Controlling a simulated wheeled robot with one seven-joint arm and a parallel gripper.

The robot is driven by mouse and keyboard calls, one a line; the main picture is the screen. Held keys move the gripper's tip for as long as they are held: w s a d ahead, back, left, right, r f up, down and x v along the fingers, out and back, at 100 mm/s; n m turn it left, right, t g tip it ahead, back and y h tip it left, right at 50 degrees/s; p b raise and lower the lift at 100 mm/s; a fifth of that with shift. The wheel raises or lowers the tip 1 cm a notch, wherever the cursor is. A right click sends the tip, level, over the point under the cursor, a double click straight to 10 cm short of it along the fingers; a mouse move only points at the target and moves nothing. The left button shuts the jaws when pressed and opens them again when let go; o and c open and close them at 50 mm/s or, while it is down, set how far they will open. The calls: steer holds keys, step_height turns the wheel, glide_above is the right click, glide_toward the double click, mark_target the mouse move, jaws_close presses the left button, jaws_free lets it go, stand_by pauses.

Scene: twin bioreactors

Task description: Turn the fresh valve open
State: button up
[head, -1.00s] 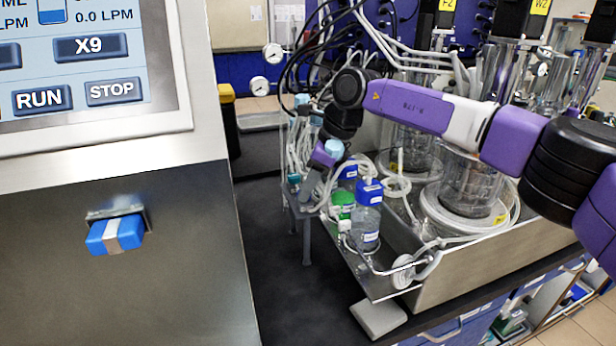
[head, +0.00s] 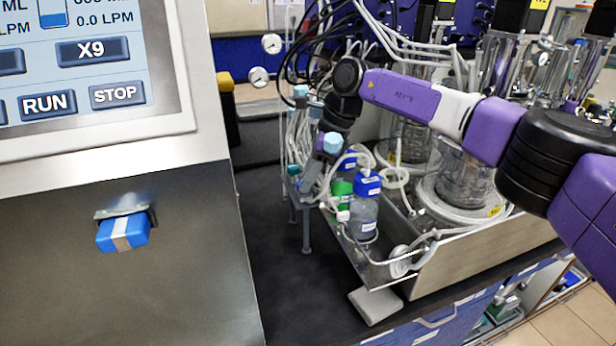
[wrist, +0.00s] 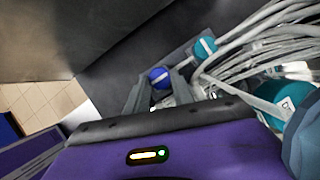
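In the wrist view a round dark blue valve knob (wrist: 158,77) with a white stripe sits just beyond my fingertips. A teal valve knob (wrist: 205,49) with a white stripe is to its right. I cannot tell from any label which one is the fresh valve. My gripper (wrist: 157,92) is open, its grey fingers on either side of the blue knob; contact is not clear. In the head view my arm reaches down to the valve and tubing stand (head: 306,215), where the knob and my fingertips are hidden or too small to make out.
A bundle of pale tubes (wrist: 265,50) and a larger teal part (wrist: 272,96) are close on the right. In the head view, bottles (head: 364,215) stand in a metal tray (head: 480,262) beside the stand. The control cabinet (head: 190,270) is on the left, with bare dark bench (head: 290,300) between.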

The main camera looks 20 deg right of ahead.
steer(key=o, duration=0.4)
steer(key=b+v, duration=0.1)
steer(key=v, duration=0.7)
steer(key=shift+f, duration=0.1)
